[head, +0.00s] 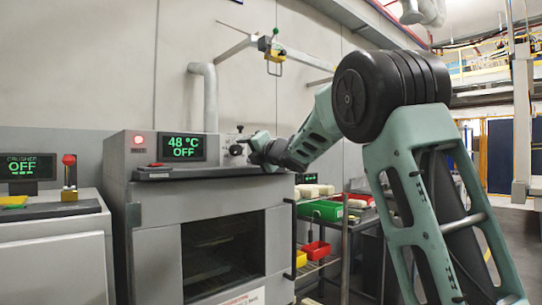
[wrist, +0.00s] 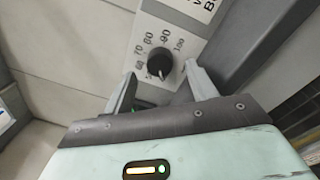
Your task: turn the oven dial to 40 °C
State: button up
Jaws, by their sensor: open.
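The grey oven (head: 155,230) stands in the middle of the head view. Its display (head: 184,148) reads 48 °C and OFF in green. The oven dial (wrist: 159,62) is a black round knob on a pale scale plate in the wrist view, with a light pointer mark at its lower side. Scale numbers from about 60 to 100 show around it; the lower numbers are hard to read. My gripper (wrist: 161,88) is open, its fingers on either side below the knob; whether they touch it I cannot tell. In the head view my gripper (head: 251,152) is at the panel's right end.
A red light and red button sit left of the oven display. The crusher display (head: 27,167) at the left reads OFF. A rack with a green bin (head: 322,210) and red bins stands right of the oven. A pipe (head: 208,95) rises behind it.

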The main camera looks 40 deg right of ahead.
jog(key=s+b, duration=0.1)
jog(key=s, duration=1.2)
jog(key=shift+s+d+f, duration=0.35)
jog(key=shift+s+d, duration=0.05)
jog(key=s+a+f+m+g, duration=0.3)
jog(key=a+f+m+g, duration=0.6)
jog(key=a+f, duration=1.1)
jog(key=s+a+f+m+g+y, duration=0.1)
jog(key=s+a+f+m+g, duration=0.1)
jog(key=s+a+f+m, duration=0.4)
jog(key=s+a+f+m+g, duration=0.1)
jog(key=s+a+f+g, duration=0.2)
jog(key=s, duration=0.5)
jog(key=s+a+f+m+g+h, duration=0.15)
jog(key=s+f, duration=0.25)
jog(key=s, duration=0.4)
jog(key=s+a+f+g, duration=0.3)
jog(key=s+f, duration=0.1)
jog(key=s, duration=0.4)
notch_tip(320, 180, up, 18)
jog(key=p, duration=1.8)
jog(key=shift+w, duration=0.3)
